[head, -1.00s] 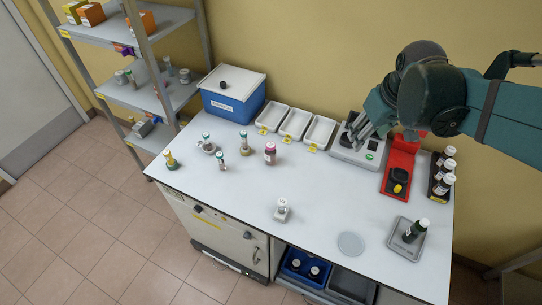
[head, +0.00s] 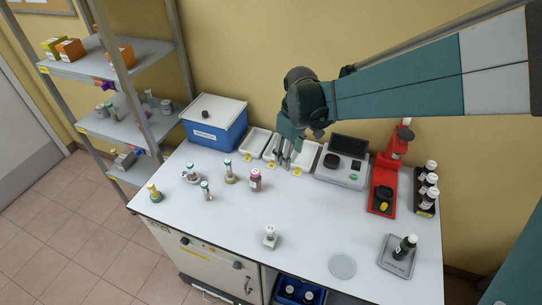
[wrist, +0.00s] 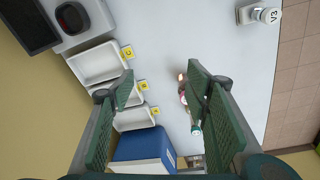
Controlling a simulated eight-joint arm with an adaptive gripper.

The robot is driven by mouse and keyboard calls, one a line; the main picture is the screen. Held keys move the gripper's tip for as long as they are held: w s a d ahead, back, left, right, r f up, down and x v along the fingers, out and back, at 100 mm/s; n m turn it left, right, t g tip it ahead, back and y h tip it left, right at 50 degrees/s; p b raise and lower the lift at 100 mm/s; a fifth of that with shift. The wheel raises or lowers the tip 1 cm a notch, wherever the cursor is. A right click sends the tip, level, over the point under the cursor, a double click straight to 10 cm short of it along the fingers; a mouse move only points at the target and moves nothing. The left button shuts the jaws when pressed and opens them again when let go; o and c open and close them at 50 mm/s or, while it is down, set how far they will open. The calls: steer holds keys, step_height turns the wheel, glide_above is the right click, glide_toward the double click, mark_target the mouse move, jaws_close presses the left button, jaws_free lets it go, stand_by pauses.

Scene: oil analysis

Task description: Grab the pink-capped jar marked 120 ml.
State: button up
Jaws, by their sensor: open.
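The pink-capped jar (head: 255,181) stands upright on the white bench, left of centre in the head view. Its label is too small to read. My gripper (head: 284,160) is open and empty, pointing down over the white trays, right of the jar and apart from it. In the wrist view my open fingers (wrist: 160,88) frame bare bench. The jar (wrist: 183,98) shows there beside the right finger, partly hidden by it.
Several small bottles with green or yellow tops, such as this flask (head: 230,172), stand left of the jar. White trays (head: 308,157) and a blue box (head: 214,130) line the back. A small white-capped bottle (head: 269,236) stands in front. The bench's middle is clear.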

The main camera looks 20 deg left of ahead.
mark_target(256, 171)
steer(key=a+f+n, duration=0.1)
steer(key=a+f, duration=0.2)
steer(key=a, duration=0.1)
steer(key=s+a+f+n, duration=0.1)
steer(key=a+f, duration=0.3)
steer(key=a+f+n+g, duration=0.1)
steer(key=a+f, duration=0.2)
steer(key=a, duration=0.2)
steer(key=shift+s+f+n+h, duration=0.3)
steer(key=shift+s+f+h, duration=0.05)
steer(key=shift+s+h, duration=0.05)
steer(key=shift+f, duration=1.25)
steer(key=shift+f, duration=0.15)
steer(key=shift+s+f, duration=0.1)
steer(key=shift+f, duration=2.35)
steer(key=c, duration=1)
